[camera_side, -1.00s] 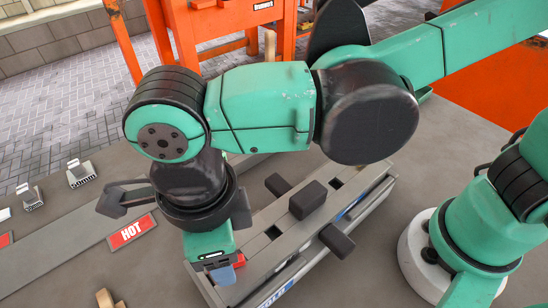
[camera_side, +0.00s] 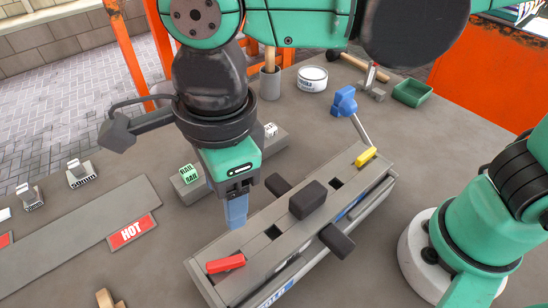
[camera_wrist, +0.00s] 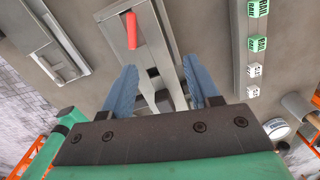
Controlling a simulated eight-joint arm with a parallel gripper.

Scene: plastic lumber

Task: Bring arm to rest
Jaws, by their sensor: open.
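My gripper (camera_side: 237,208) hangs above the long grey jig (camera_side: 265,265), pointing down, with nothing between its blue fingers. In the wrist view, its two fingers (camera_wrist: 160,75) stand apart with grey jig surface between them. A red piece (camera_side: 226,263) lies on the near left end of the jig, clear of the fingers. It also shows in the wrist view (camera_wrist: 131,30), beyond the fingertips. A yellow piece (camera_side: 365,156) lies at the jig's far right end.
Black knobs (camera_side: 308,199) stick up and out from the jig. Behind it are a blue-handled tool (camera_side: 345,102), a white tin (camera_side: 312,79), a green tray (camera_side: 412,92) and lettered cubes (camera_side: 188,173). A HOT plate (camera_side: 131,231) lies left. Bare tabletop lies between plate and jig.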

